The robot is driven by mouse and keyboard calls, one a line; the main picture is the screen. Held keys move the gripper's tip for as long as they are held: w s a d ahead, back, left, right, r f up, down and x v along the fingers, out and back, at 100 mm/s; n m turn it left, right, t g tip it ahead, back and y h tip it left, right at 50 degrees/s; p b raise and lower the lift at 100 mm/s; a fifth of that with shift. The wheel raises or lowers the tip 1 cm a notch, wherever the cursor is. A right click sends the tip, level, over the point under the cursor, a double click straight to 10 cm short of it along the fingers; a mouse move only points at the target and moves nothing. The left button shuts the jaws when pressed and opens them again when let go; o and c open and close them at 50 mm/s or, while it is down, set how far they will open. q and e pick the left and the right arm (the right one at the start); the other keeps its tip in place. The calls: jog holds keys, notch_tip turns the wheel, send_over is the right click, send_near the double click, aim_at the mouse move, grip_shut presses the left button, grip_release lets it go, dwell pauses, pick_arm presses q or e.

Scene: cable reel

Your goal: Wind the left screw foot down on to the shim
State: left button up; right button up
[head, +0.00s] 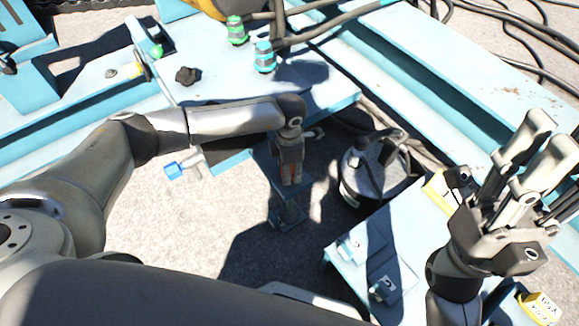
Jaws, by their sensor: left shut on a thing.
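My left gripper (290,178) points down beside the corner of the blue frame (335,97) and is shut on the upper part of the left screw foot. The foot's lower part, a blue-grey plate (287,217), shows below the fingers near the ground, partly in shadow. The gripper hides the screw and the grasped part. I cannot tell a separate shim from the plate, or whether there is a gap under it. My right gripper (546,142) is raised at the right, fingers apart and empty.
Cables (480,20) run across the back right. A blue-capped piece (175,170) sticks out at left. Open ground lies left of the foot.

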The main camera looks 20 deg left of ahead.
pick_arm(q)
jog(key=o, duration=1)
jog(key=shift+c, duration=0.2)
jog(key=shift+r, duration=0.15)
notch_tip(320, 180, up, 12)
